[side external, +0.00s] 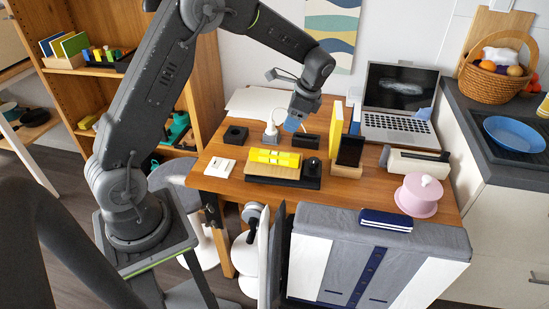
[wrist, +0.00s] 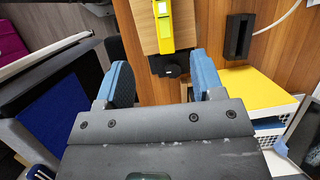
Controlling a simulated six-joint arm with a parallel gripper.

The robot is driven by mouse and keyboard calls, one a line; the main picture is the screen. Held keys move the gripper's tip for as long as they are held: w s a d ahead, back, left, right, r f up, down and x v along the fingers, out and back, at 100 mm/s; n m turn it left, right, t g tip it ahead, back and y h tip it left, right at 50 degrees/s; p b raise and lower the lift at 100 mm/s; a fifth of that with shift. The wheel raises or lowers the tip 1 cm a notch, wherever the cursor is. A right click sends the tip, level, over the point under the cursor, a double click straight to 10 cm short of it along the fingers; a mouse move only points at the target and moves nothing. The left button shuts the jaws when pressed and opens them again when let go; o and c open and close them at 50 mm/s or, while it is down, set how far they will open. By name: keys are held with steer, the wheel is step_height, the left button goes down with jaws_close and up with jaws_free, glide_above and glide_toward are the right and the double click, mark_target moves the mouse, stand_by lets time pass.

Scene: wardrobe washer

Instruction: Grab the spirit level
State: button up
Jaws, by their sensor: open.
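The yellow spirit level (side external: 275,157) lies on a wooden block (side external: 272,171) on the desk. In the wrist view part of the level (wrist: 180,30) shows at the top centre, and its far end is cut off by the frame. My gripper (side external: 292,124) is above the desk, behind the level and a little to its right in the side view. In the wrist view its two blue fingers are apart with nothing between them (wrist: 164,82); the level lies beyond the fingertips.
A black holder (side external: 306,141) stands near my gripper. A black square block (side external: 236,135) and a white switch plate (side external: 219,167) are left.

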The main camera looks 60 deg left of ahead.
glide_above(275, 153)
steer(key=w+d, duration=0.1)
steer(key=w, duration=0.1)
steer(key=shift+m+g, duration=0.3)
steer(key=f, duration=0.9)
steer(key=shift+s+d+f, duration=0.1)
steer(key=shift+s+f, duration=0.1)
steer(key=shift+f, duration=0.2)
steer(key=shift+x, duration=2.95)
steer(key=shift+s+d, duration=0.1)
steer(key=shift+c, duration=0.2)
steer(key=c, duration=1.1)
steer(key=shift+r, duration=0.1)
